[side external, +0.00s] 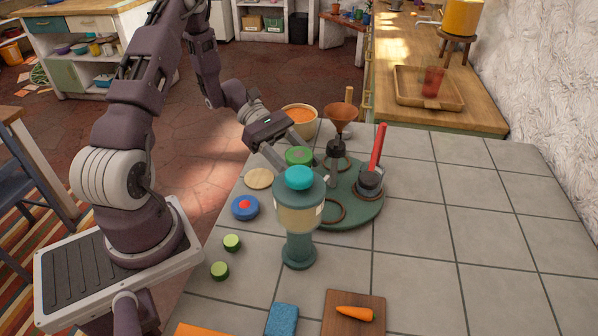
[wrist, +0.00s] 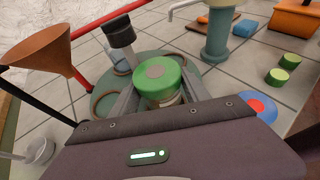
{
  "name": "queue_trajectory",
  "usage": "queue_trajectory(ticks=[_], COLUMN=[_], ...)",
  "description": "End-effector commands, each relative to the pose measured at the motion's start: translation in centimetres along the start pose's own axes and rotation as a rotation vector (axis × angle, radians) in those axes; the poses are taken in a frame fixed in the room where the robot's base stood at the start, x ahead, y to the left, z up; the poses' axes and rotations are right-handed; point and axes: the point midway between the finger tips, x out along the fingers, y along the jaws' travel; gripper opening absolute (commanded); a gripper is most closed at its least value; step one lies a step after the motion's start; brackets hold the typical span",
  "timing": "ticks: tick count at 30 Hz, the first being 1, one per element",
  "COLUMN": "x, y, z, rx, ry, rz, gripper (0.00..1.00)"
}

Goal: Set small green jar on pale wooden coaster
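The small green jar (wrist: 162,84) has a green lid with a grey centre spot and a pale body; in the side view the jar (side external: 298,156) is at the left edge of the green round stand (side external: 352,213). My gripper (side external: 284,163) reaches down to it from the left. In the wrist view my gripper (wrist: 160,92) has one finger on each side of the jar, close against its body. The jar's base is hidden, so I cannot tell if it touches the stand. The pale wooden coaster (side external: 259,178) lies bare on the tiles, left of the jar.
A tall teal-topped dispenser (side external: 299,218) stands close in front of the jar. A funnel (side external: 342,116) and a red-handled tool (side external: 377,150) rise behind and right. An orange-filled bowl (side external: 299,117) is behind. A blue-and-red disc (side external: 245,207) lies near the coaster.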

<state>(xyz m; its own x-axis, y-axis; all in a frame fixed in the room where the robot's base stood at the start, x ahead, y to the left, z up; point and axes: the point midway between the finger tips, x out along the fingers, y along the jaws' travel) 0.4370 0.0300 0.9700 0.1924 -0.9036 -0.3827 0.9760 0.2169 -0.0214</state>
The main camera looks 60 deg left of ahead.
Motion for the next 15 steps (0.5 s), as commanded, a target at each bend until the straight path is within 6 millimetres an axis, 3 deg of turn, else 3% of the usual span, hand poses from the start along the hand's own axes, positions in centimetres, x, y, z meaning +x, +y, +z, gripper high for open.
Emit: queue_trajectory(ticks=[1,6,12,15], x=[0.0,0.0,-0.1,-0.7], y=[0.0,0.0,0.0,0.1], z=[0.0,0.0,0.2,1.4], rx=[0.000,0.000,0.001,0.004], ry=[0.000,-0.001,0.000,0.001], rz=[0.000,0.000,0.000,0.002], gripper=[0.35,0.02,0.00,0.00])
